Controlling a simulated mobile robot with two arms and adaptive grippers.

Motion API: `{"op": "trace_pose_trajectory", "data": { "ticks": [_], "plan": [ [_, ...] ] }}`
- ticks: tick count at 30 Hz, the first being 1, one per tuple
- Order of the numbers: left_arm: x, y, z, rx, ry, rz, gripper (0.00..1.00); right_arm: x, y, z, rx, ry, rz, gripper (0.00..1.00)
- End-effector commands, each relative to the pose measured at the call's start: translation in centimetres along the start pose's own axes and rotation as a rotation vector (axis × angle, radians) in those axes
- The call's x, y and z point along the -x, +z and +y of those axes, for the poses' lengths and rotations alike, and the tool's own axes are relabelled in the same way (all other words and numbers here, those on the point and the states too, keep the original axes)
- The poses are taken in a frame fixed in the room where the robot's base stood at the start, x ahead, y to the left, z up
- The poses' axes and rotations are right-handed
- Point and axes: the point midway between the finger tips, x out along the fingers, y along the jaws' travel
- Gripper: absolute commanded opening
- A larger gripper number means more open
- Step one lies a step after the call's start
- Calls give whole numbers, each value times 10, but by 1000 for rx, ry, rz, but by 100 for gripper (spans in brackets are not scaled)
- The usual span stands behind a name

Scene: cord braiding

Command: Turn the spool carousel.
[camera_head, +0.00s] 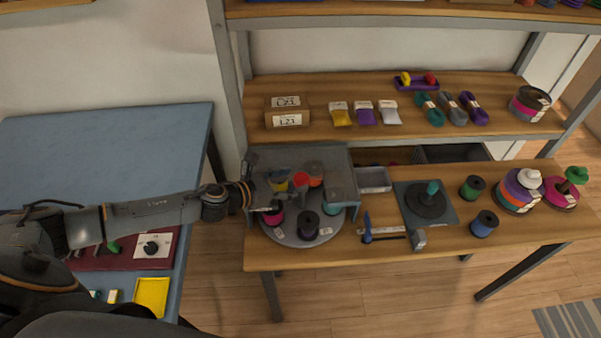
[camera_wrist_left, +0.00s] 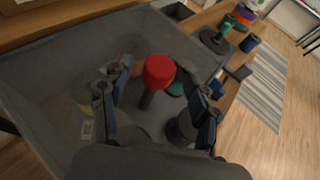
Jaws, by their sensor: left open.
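The spool carousel (camera_head: 290,239) is a round grey turntable on the wooden workbench, under a grey frame with a see-through top. Several spools stand on it, including a pink one (camera_head: 273,215), a black one (camera_head: 308,223) and a teal one (camera_head: 331,209). A red knob (camera_head: 300,180) on a dark post rises at its middle. My left gripper (camera_head: 266,188) is at the carousel's left side in the head view. In the left wrist view its open fingers stand on either side of the red knob (camera_wrist_left: 158,71), with no clear contact. My right gripper is not in view.
The grey frame (camera_head: 341,178) closes in around the carousel. To its right are a blue-handled tool (camera_head: 367,228), a dark plate with a round stand (camera_head: 427,204) and several spools. A shelf (camera_head: 390,119) with cord bundles is behind. A blue table (camera_head: 105,135) stands left.

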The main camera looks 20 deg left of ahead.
Motion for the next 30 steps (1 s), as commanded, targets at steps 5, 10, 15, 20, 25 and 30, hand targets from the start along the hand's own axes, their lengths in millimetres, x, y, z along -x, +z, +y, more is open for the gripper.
{"op": "trace_pose_trajectory", "data": {
  "ticks": [5, 10, 15, 20, 25, 30],
  "plan": [
    [-25, 1, 0, 2, 0, -1, 61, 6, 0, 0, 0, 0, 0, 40],
    [-34, 0, 0, 2, -1, 0, 61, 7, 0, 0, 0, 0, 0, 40],
    [-36, 0, 0, 1, -1, 0, 61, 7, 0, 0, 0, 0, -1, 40],
    [-36, 0, 0, 1, -1, 0, 53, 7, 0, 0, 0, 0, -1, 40],
    [-36, 0, 0, 1, 0, 0, 19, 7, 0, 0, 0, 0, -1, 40],
    [-36, 0, 0, 1, 0, 0, 0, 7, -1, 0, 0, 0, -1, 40]
  ]
}}
